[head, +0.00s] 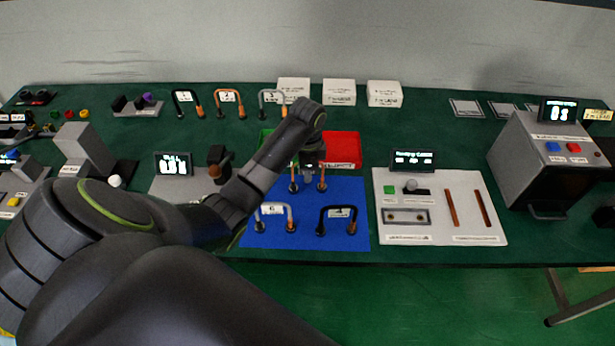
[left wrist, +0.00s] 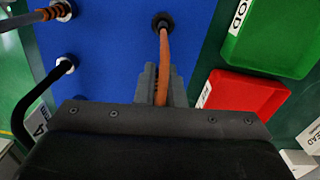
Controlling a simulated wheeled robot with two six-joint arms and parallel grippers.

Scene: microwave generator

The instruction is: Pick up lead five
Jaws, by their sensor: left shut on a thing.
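My left gripper (head: 311,168) is over the far part of the blue mat (head: 262,236), shut on an orange lead (head: 322,182). Its top and label are hidden by the gripper in the head view. In the left wrist view, the fingers (left wrist: 160,85) close around the orange lead (left wrist: 165,50), with its black end beyond them. I cannot tell whether it is clear of the mat. The lead marked 6 (head: 275,208) and the black lead marked 4 (head: 325,218) stand nearer on the mat. My right gripper is not in view.
A red tray (head: 346,147) and a green tray (left wrist: 272,35) lie behind the mat. Leads 1 (head: 175,103), 2 (head: 238,98) and 3 (head: 262,98) stand at the back. A white tester panel (head: 460,185) is right of the mat.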

